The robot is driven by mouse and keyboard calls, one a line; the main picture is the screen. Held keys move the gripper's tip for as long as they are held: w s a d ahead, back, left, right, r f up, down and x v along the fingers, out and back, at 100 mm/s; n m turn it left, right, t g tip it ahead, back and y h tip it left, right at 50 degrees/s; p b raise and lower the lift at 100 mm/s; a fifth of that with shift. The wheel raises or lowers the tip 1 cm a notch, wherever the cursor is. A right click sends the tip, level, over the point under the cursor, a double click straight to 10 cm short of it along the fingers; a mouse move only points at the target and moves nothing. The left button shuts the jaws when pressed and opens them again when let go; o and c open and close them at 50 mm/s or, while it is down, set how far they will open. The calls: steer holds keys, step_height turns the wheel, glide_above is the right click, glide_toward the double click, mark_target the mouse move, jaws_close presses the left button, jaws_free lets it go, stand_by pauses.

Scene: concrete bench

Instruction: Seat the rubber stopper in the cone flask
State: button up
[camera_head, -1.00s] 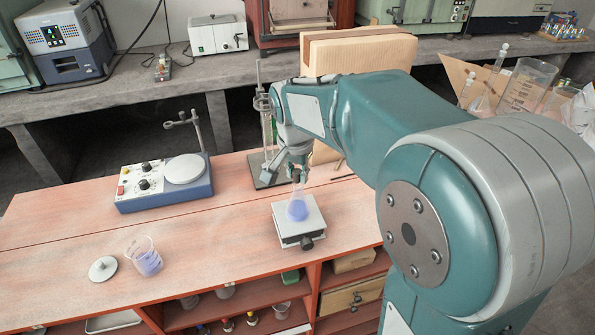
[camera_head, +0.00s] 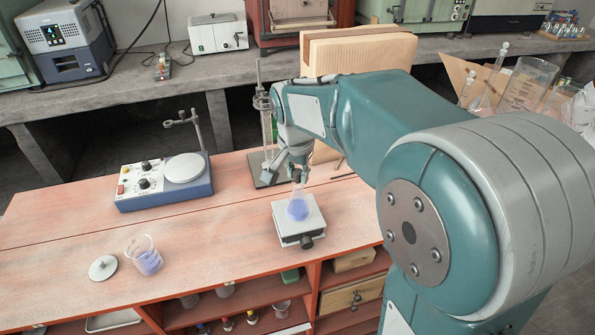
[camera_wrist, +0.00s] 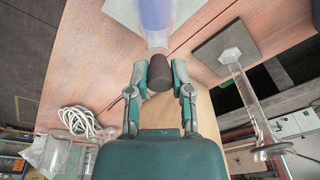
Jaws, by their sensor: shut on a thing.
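The cone flask (camera_head: 297,208) holds blue liquid and stands upright on a small grey platform (camera_head: 313,223) on the bench. It also shows at the top of the wrist view (camera_wrist: 156,16). My gripper (camera_head: 297,166) is right above the flask's neck. In the wrist view my gripper (camera_wrist: 160,75) is shut on the dark rubber stopper (camera_wrist: 160,72), one finger on each side. The stopper is at the flask's mouth; I cannot tell how deep it sits. In the head view the stopper is mostly hidden by the gripper.
A blue hotplate stirrer (camera_head: 165,190) stands back left. A beaker of blue liquid (camera_head: 146,258) and a grey disc with a knob (camera_head: 102,268) are front left. The bench's left middle (camera_head: 210,235) is clear.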

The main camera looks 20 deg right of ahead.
mark_target(298, 171)
steer(key=shift+f, duration=0.35)
steer(key=o, duration=0.8)
steer(key=o, duration=0.4)
steer(key=shift+r, duration=0.15)
steer(key=shift+r, duration=3.35)
